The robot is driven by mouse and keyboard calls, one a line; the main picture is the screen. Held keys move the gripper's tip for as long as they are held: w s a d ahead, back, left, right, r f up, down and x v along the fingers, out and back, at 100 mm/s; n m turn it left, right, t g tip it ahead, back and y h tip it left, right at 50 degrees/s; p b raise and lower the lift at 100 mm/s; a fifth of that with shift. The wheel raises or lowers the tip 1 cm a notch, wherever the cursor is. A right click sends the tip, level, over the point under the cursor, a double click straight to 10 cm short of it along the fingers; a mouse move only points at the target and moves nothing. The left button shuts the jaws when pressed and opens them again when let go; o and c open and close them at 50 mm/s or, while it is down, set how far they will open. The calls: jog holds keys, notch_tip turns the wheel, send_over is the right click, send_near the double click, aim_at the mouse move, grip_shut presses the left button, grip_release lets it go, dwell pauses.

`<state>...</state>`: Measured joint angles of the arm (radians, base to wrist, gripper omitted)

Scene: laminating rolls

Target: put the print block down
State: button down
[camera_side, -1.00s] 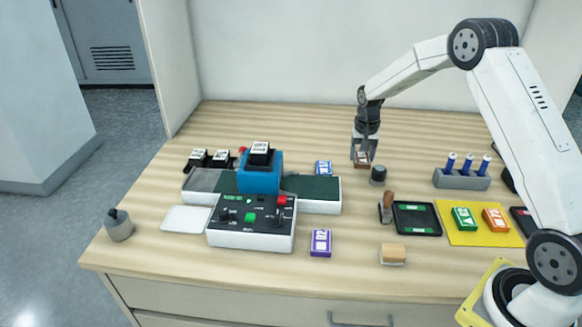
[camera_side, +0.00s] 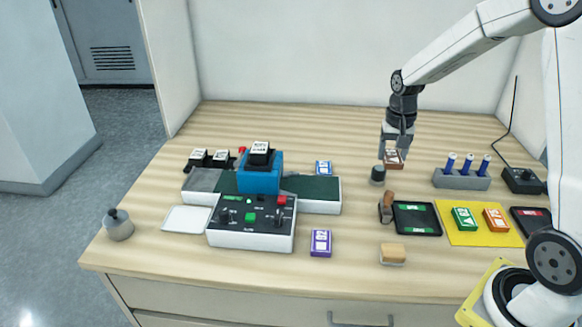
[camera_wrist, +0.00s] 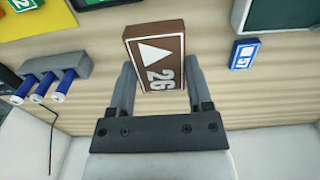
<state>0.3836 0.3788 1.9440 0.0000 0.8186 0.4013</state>
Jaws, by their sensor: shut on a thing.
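My gripper (camera_side: 397,150) is shut on a brown print block (camera_side: 393,162) at the back right of the table. A green block (camera_side: 464,218) and an orange block (camera_side: 495,219) lie on a yellow mat (camera_side: 470,238). A blue block (camera_side: 323,168) and a purple block (camera_side: 321,242) stand apart on the table.
A small dark cylinder (camera_side: 378,175) stands just front-left of the held block. A grey rack with blue rollers (camera_side: 461,180) is to the right. The blue press (camera_side: 259,174) stands left. The back strip is mostly clear.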

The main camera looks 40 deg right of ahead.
jog(key=shift+s+a+r, duration=0.15)
jog(key=shift+s+r, duration=0.1)
jog(key=shift+s, duration=0.25)
jog(key=shift+a, duration=0.1)
dwell(0.4)
jog(key=a+r+m, duration=0.2)
jog(key=a+m, duration=0.5)
jog(key=m, duration=0.2)
jog(key=s+a+r+m, duration=0.1)
jog(key=a+r+m, duration=0.1)
jog(key=a+m, duration=0.5)
jog(key=shift+s+r+m, duration=0.25)
jog(key=shift+r+m, duration=0.15)
jog(key=shift+m, duration=0.6)
jog(key=shift+w, duration=0.1)
